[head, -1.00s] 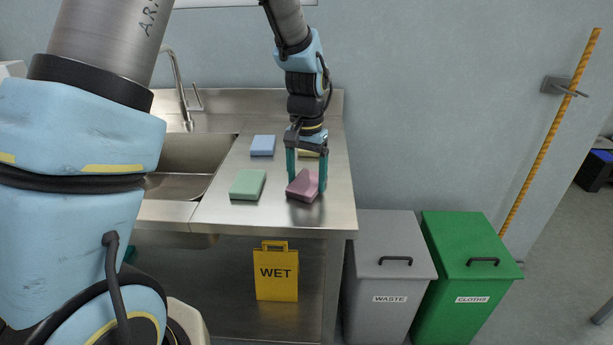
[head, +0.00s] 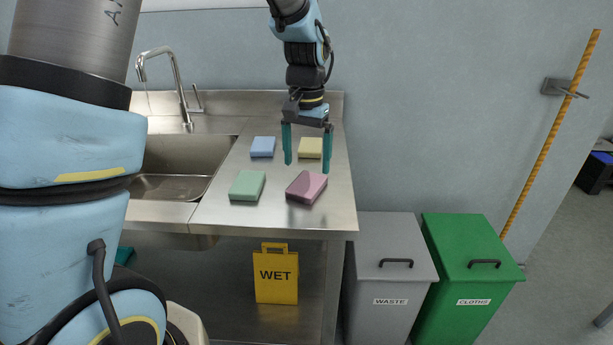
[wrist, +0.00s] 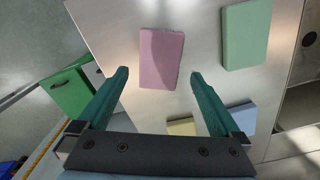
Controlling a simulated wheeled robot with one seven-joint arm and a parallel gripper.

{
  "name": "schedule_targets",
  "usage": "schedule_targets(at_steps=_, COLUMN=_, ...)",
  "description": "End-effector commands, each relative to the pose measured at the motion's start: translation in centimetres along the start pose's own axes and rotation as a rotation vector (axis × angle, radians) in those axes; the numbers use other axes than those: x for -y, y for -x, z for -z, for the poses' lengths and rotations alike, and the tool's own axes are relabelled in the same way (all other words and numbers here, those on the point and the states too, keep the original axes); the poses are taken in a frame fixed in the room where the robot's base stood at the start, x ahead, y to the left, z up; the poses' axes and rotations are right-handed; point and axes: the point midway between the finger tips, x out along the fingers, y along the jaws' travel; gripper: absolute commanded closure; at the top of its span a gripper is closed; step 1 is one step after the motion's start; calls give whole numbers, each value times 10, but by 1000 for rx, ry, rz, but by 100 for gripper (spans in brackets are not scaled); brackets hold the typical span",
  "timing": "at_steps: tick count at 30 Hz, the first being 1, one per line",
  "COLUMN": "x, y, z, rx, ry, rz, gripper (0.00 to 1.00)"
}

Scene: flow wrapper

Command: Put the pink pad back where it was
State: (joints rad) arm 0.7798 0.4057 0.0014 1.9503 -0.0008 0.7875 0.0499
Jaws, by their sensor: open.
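The pink pad (head: 307,188) lies flat on the steel counter (head: 270,218), near its front right corner. It also shows in the wrist view (wrist: 161,58), beyond the fingertips and between their lines. My gripper (head: 306,160) is open and empty. It hangs above the counter, behind and above the pink pad, clear of it. In the wrist view the two teal fingers (wrist: 158,75) stand wide apart with nothing between them.
A green pad (head: 247,185) lies left of the pink one; a blue pad (head: 262,147) and a yellow pad (head: 310,147) lie behind. A sink (head: 175,165) with a tap is at left. Grey (head: 392,262) and green (head: 470,260) bins stand right of the counter.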

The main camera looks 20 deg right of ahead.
Motion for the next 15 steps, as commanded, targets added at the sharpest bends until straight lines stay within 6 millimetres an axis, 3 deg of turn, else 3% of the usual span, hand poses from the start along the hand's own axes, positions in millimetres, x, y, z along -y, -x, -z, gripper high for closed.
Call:
schedule_targets(at_steps=7, x=0, y=46, z=1, rx=-3, ry=0, rz=0, gripper=0)
schedule_targets(at_steps=15, x=0, y=66, z=0, rx=1, ry=0, rz=0, gripper=0)
